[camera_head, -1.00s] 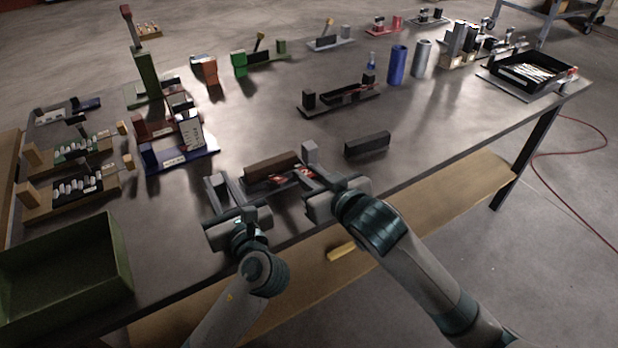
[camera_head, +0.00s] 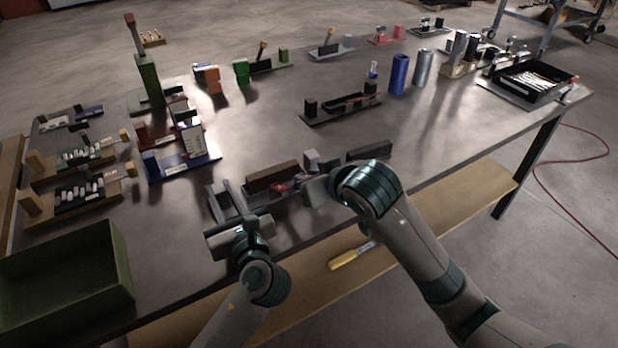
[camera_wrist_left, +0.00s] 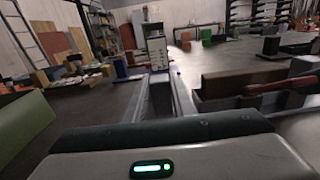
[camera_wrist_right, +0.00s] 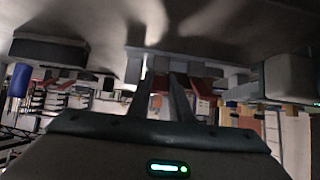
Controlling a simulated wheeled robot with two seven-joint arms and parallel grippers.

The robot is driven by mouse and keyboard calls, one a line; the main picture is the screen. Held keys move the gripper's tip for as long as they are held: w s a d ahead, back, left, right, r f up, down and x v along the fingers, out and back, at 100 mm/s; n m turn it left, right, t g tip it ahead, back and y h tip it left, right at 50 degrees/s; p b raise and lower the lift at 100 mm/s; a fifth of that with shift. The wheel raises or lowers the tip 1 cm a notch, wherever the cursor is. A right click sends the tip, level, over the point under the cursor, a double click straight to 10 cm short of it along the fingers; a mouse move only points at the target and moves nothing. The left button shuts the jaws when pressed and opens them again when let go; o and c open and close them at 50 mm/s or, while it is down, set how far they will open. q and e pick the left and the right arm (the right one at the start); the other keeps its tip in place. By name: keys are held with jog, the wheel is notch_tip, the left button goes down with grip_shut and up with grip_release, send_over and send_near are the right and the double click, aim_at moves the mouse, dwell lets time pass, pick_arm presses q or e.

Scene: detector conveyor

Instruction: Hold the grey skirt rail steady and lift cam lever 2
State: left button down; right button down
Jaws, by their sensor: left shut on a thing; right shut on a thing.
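A low dark fixture sits near the table's front edge, with a brown block (camera_head: 272,176) along it and a grey block (camera_head: 311,160) at its right end. A red lever (camera_head: 280,187) lies in front of the brown block; it also shows in the left wrist view (camera_wrist_left: 282,84). My left gripper (camera_head: 226,196) is shut at the fixture's left end, on what seems the grey skirt rail, mostly hidden by the fingers. My right gripper (camera_head: 306,182) is shut at the red lever's right end; its grip is hidden behind the wrist. Lever numbers are unreadable.
A loose dark block (camera_head: 369,149) lies just right of the fixture, behind my right wrist. A green bin (camera_head: 65,275) stands at the front left. A blue-based fixture (camera_head: 182,167) stands behind and left. Table surface between is clear.

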jog(key=c, duration=1.6)
grip_release()
jog(key=v, duration=0.7)
jog(key=shift+s+d+r, duration=0.15)
jog(key=shift+s, duration=0.05)
pick_arm(q)
jog(key=c, duration=1.4)
grip_release()
jog(key=shift+s, duration=0.1)
jog(key=v, duration=1.2)
